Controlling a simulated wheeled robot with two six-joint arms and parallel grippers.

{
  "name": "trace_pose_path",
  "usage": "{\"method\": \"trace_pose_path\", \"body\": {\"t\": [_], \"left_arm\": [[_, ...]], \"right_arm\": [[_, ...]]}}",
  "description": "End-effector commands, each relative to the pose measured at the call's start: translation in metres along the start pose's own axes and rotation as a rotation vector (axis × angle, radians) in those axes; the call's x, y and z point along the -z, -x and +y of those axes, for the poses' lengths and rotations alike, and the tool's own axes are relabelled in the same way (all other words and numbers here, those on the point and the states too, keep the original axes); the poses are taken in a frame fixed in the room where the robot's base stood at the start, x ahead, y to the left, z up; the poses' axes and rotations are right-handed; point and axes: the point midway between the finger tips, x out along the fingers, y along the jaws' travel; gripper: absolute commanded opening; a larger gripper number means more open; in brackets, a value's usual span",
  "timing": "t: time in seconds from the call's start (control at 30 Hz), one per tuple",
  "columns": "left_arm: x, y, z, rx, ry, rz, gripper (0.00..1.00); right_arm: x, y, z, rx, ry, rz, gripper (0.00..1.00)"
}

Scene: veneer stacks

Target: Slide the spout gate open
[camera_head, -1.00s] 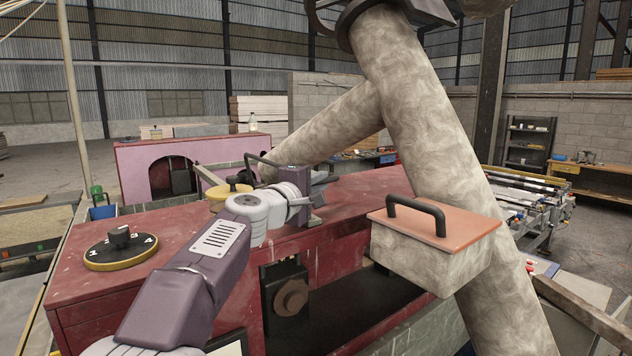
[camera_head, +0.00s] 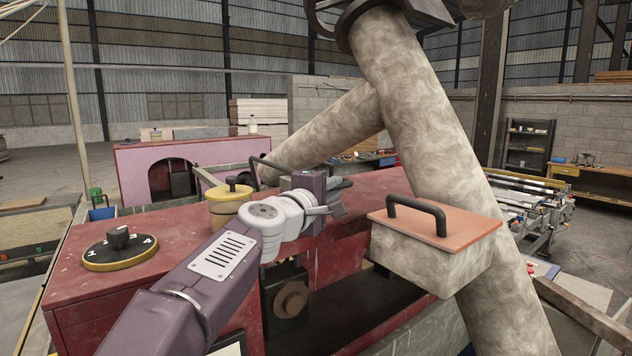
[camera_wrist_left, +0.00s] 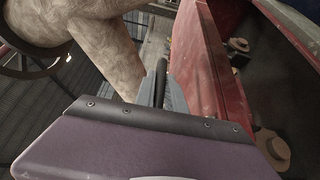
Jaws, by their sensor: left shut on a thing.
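An orange plate (camera_head: 455,228) with a black bail handle (camera_head: 417,214) lies on a pale box (camera_head: 420,258) beside the large pale pipe; I take it for the spout gate but cannot be sure. My left gripper (camera_head: 342,195) is above the red machine top, left of that handle and visibly apart from it in the head view. In the left wrist view my left gripper (camera_wrist_left: 163,92) is shut on a dark bar (camera_wrist_left: 160,78). What the bar belongs to is hidden. My right gripper is not in view.
The red machine top (camera_head: 195,260) carries a black-and-yellow dial (camera_head: 119,250) and a yellow-rimmed knob (camera_head: 228,200). A dark plate with a round knob (camera_head: 291,298) is on its front. The thick pale pipe (camera_head: 425,110) slants down behind the box.

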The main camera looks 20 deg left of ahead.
Motion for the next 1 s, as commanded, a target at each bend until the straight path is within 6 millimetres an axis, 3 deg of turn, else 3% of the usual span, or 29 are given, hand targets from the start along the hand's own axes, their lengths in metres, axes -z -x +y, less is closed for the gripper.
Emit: {"method": "trace_pose_path", "body": {"t": [0.17, 0.2, 0.27, 0.57, 1.0], "left_arm": [[-0.009, 0.004, -0.003, 0.005, 0.000, -0.003, 0.00], [-0.008, 0.003, -0.003, 0.006, 0.000, -0.001, 0.26], [-0.007, 0.003, -0.003, 0.005, 0.000, -0.001, 0.36], [-0.007, 0.005, -0.001, 0.001, 0.000, 0.000, 0.36], [-0.006, 0.058, -0.001, -0.001, 0.000, 0.002, 0.36]], "right_arm": [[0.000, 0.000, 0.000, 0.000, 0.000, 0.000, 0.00], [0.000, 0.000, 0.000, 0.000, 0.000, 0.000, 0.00], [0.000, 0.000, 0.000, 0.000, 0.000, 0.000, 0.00], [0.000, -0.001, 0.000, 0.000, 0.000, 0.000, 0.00], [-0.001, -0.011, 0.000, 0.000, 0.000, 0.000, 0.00]]}}
